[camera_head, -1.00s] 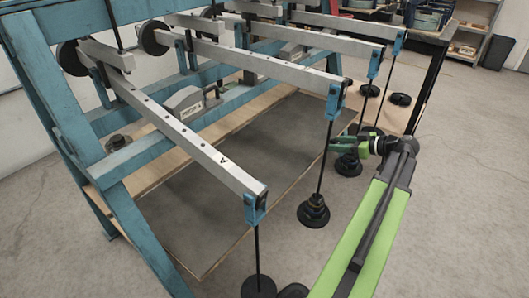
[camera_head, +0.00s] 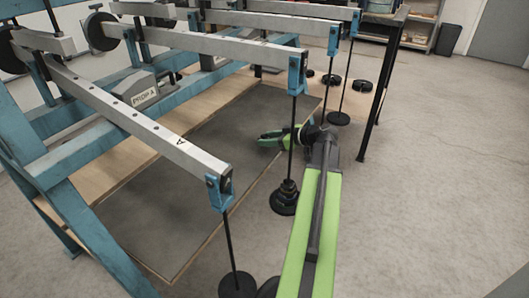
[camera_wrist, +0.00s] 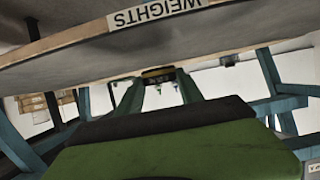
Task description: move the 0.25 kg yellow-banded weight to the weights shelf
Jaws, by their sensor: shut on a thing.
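My gripper (camera_head: 266,138) reaches left past a hanging rod, over the near right part of a grey board with a wooden edge (camera_head: 195,262). In the wrist view my gripper (camera_wrist: 158,84) is shut on a small dark weight with a yellow band (camera_wrist: 158,71), held between the fingertips. In the head view I cannot make out the weight. The wrist view shows a grey shelf (camera_wrist: 80,70) with a wooden edge and a "WEIGHTS" label (camera_wrist: 155,12). It appears to be the same board. The weight shows apart from the labelled edge; its height over the board is unclear.
Grey metal levers (camera_head: 130,115) cross above the board from a blue frame (camera_head: 85,215). Rods with black weight stacks (camera_head: 285,198) hang from their ends, one very close to my gripper and forearm. The floor (camera_head: 430,200) at the right is clear.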

